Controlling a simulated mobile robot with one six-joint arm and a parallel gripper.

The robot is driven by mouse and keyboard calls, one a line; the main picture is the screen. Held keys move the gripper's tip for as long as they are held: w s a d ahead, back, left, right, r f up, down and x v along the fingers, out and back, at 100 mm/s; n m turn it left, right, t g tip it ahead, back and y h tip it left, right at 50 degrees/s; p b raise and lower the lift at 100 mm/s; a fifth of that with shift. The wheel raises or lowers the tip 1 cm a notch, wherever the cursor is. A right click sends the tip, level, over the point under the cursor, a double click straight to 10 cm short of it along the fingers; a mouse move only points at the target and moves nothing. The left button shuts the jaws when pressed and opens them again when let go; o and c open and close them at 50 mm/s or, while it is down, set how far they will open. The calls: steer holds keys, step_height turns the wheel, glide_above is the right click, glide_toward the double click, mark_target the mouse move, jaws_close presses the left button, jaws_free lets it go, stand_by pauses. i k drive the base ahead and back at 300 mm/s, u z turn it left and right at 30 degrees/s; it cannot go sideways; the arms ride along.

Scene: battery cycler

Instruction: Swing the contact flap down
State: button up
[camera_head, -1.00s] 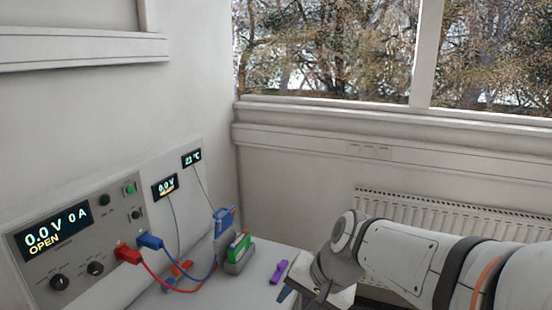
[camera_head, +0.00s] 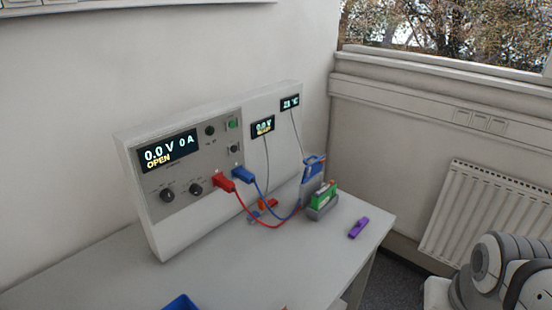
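A blue flap (camera_head: 314,165), which looks like the contact flap, is raised at the top of a grey upright holder (camera_head: 309,190) near the back right of the bench. In front of it a green block with an orange-red part on top, probably the battery cell (camera_head: 324,198), sits in a low grey cradle (camera_head: 321,213). The flap appears apart from the cell. The cycler display (camera_head: 168,151) reads 0.0 V, 0 A and OPEN. My arm shows only at the lower right, well away from the flap; my gripper is out of view.
Red (camera_head: 265,224) and blue (camera_head: 277,215) leads run from the cycler panel towards the holder. A small orange and blue item (camera_head: 267,204) lies behind them. A purple piece (camera_head: 358,228) lies near the bench's right edge. A blue object (camera_head: 181,302) is cut off at the front. The bench front is mostly clear.

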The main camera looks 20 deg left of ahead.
mark_target(312, 170)
steer(key=z, duration=1.55)
steer(key=i, duration=1.65)
steer(key=u, duration=1.05)
steer(key=k, duration=0.1)
steer(key=u, duration=2.35)
